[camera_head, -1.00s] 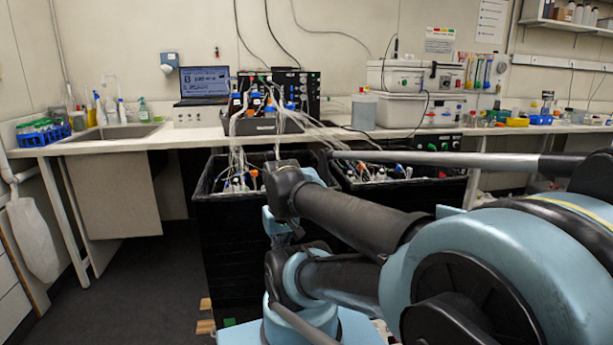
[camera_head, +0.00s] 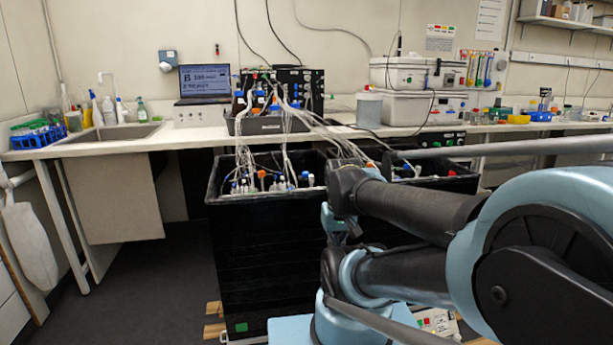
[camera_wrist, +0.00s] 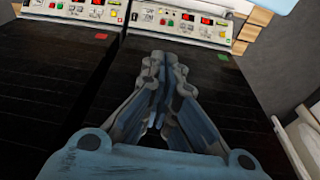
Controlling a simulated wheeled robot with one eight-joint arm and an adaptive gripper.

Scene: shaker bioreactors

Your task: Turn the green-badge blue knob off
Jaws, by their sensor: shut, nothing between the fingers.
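A small green badge (camera_head: 241,327) is low on the front of the left black tub (camera_head: 285,265). In the wrist view the green badge (camera_wrist: 222,56) is right of my gripper's tips. A white control panel (camera_wrist: 180,22) with red displays and small coloured knobs and buttons lies beyond the tips, along the edge of the same tub. The blue knob cannot be picked out surely at this size. My gripper (camera_wrist: 165,58) is shut and empty, over the black tub wall and apart from the panel in the picture. The head view does not show the gripper clearly.
A second panel (camera_wrist: 85,10) belongs to the neighbouring tub with a red badge (camera_wrist: 100,36). A wooden block (camera_wrist: 252,24) is beside the nearer panel's right end. Tubes run from the tubs up to the bench (camera_head: 215,135). Dark floor (camera_head: 140,275) is clear at left.

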